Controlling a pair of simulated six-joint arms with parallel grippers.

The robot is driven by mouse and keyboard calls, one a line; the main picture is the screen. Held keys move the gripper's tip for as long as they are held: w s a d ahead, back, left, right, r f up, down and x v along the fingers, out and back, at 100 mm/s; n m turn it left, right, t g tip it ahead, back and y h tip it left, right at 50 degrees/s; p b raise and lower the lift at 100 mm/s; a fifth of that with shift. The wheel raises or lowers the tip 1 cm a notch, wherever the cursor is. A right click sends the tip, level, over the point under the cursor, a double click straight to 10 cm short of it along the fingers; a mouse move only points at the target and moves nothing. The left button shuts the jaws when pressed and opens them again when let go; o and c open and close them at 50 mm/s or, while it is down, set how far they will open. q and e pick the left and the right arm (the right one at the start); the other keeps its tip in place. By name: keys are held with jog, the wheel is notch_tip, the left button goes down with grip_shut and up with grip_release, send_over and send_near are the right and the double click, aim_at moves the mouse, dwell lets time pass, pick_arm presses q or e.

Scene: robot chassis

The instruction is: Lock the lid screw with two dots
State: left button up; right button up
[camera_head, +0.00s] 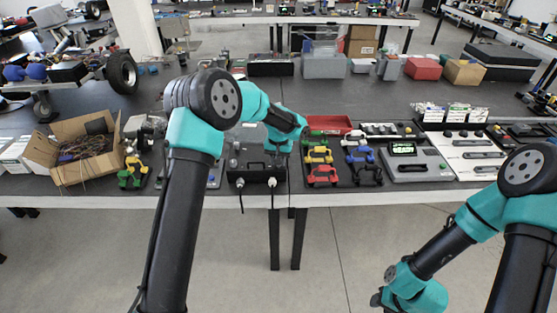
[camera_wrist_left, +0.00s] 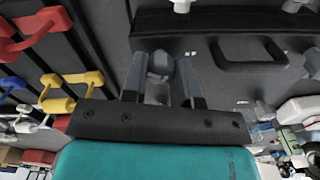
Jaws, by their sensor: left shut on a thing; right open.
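A dark box with a black handle (camera_head: 252,166) stands at the front of the table, and the handle also shows in the left wrist view (camera_wrist_left: 250,55). In the left wrist view my left gripper (camera_wrist_left: 161,75) is shut on a grey rounded screw head (camera_wrist_left: 159,62) on the dark panel. The fingers stand on both sides of it. No dots can be made out on it. My right gripper (camera_head: 378,299) hangs low at the bottom, away from the table; its fingers barely show. It is open and empty.
Coloured handles (camera_head: 320,174) in red, yellow and blue lie right of the box. A grey device with a display (camera_head: 415,167) and white panels stand farther right. A carton of wires (camera_head: 70,172) is at the left. Two pale plugs with cables (camera_head: 272,183) are on the box's front.

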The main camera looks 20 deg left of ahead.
pick_arm(q)
jog(key=m, duration=1.2)
jog(key=shift+m, duration=0.3)
dwell(0.3)
jog(key=o, duration=0.9)
jog(key=shift+r, duration=0.1)
notch_tip(320, 180, up, 17)
jog(key=shift+r, duration=0.1)
